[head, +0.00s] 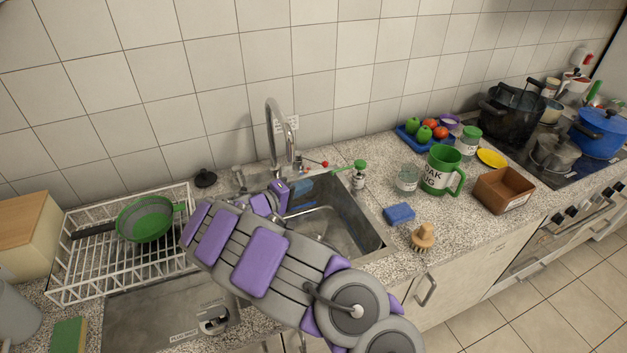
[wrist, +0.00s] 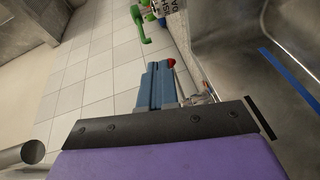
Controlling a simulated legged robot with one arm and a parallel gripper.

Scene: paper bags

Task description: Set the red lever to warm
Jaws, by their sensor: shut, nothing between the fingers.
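The red lever (head: 325,164) shows as a small red ball on a thin stem beside the tall metal faucet (head: 272,130), behind the sink (head: 365,220). In the wrist view, the red ball (wrist: 171,62) is close by the right side of my gripper's tip. My gripper (wrist: 157,68) has blue fingers, shut together and empty. I cannot tell whether it touches the lever. In the head view, my arm reaches over the sink to the faucet base and covers part of it. The warm and cold markings cannot be read.
A soap dispenser with a green pump (head: 360,170) stands right of the lever. A blue sponge (head: 398,214), brush (head: 422,238) and green mug (head: 437,170) are on the right. The tiled wall is close behind.

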